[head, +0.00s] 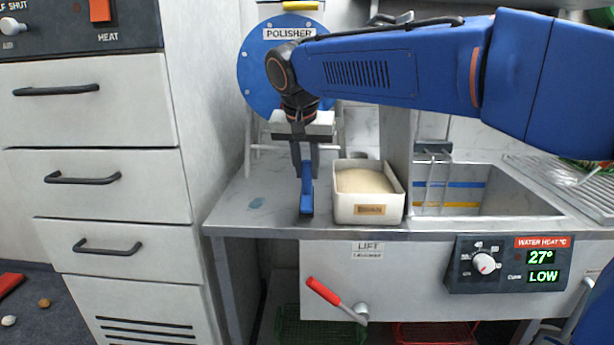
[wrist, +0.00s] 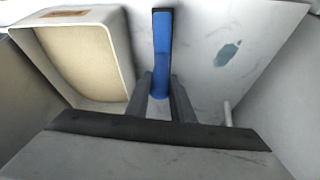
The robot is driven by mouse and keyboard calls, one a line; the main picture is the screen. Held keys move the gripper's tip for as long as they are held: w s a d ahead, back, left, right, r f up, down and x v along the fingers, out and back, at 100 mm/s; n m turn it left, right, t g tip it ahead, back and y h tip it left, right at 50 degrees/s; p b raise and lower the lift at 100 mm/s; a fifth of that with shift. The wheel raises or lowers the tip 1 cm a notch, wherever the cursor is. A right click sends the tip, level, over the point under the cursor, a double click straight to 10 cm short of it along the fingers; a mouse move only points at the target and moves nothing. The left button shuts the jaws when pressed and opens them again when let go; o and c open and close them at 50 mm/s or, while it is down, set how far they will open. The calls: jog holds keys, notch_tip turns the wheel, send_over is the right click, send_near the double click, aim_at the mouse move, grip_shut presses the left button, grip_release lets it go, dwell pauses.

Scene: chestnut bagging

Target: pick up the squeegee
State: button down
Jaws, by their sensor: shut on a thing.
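My gripper (head: 304,168) points down over the counter and is shut on the squeegee. In the wrist view the two dark fingers (wrist: 160,90) close on the near end of the blue bar. I cannot tell whether the squeegee's lower end touches the counter.
A white box labelled BRAN (head: 368,213) stands close right of the squeegee. The sink (head: 470,207) lies further right. The blue polisher (head: 258,75) is behind my gripper. A wet bluish patch (head: 256,203) marks the otherwise clear counter (head: 235,215) at left.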

jog(key=s+a, duration=0.3)
jog(key=s, duration=1.4)
jog(key=shift+s+a, duration=0.15)
jog(key=shift+s, duration=0.15)
jog(key=c, duration=2.4)
grip_release()
jog(key=shift+c, duration=0.4)
